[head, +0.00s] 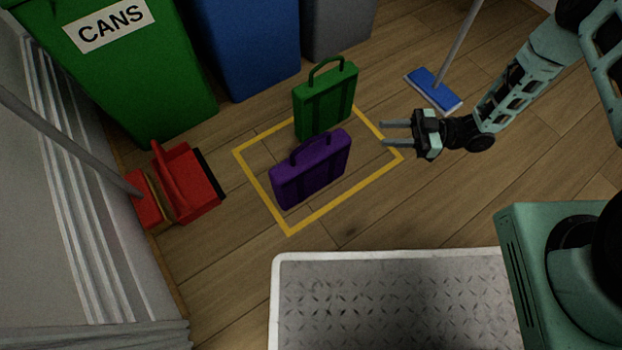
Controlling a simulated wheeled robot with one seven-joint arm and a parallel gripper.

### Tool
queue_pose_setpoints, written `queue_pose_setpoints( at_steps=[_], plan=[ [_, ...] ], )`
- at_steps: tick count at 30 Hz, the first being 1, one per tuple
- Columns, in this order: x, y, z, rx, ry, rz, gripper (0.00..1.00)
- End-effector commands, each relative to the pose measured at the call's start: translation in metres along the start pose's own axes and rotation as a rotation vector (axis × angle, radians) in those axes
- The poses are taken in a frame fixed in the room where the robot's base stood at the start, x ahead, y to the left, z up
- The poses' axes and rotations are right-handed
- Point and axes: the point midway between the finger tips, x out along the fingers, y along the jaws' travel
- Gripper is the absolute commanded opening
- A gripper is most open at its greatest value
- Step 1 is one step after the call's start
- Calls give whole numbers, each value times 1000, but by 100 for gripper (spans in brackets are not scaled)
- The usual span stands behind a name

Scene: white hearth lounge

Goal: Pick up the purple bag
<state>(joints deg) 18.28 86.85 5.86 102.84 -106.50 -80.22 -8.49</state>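The purple bag (313,174) stands upright on the wooden floor inside a yellow outlined rectangle (262,189). Its arched handle is on top. A green bag (325,104) stands just behind it, partly overlapped by it in the picture. My gripper (384,133) is to the right of both bags, with its fingers pointing left. The two fingers are apart with nothing between them. It appears clear of the purple bag.
A green bin marked CANS (130,85), a blue bin (243,45) and a grey bin (336,25) line the back. A red dustpan (187,185) lies left, a blue broom (434,92) right. A metal-topped platform (390,310) is in front.

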Motion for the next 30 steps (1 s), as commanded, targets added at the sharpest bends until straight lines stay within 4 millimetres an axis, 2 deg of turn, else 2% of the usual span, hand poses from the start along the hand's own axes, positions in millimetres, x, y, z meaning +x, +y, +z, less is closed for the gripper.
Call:
queue_pose_setpoints(
  at_steps=[1, 5, 18, 30],
  plan=[
    [0, -3, 7, 2, 14, -4, 36],
    [13, -6, 8, 3, 29, -12, 36],
    [101, -8, 6, 3, 25, -12, 36],
    [134, -10, 4, 3, 25, -11, 36]
  ],
)
